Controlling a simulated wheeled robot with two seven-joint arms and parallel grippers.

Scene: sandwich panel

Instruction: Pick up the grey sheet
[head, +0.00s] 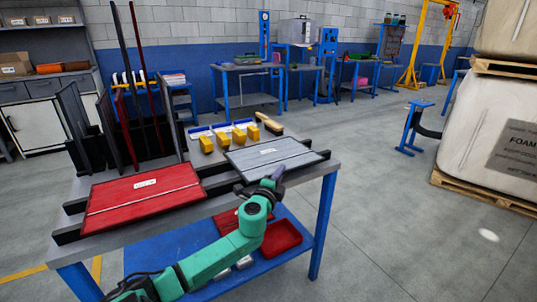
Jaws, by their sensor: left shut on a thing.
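The grey sheet (274,156) lies flat on black rails at the right part of the workbench, with a small white label on top. My left gripper (264,183) is at the sheet's front edge, reached by a teal arm from the lower left. It is shut on the grey sheet's edge, though the fingertips are small and partly hidden by my wrist. The sheet looks level and I see no clear gap under it. My right gripper is not in view.
A red sheet (141,194) lies on rails at the left of the workbench (215,208). Yellow blocks (239,134) and a brush (269,123) sit behind the grey sheet. Upright panels stand in a rack back left. A red bin (282,238) is on the lower shelf.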

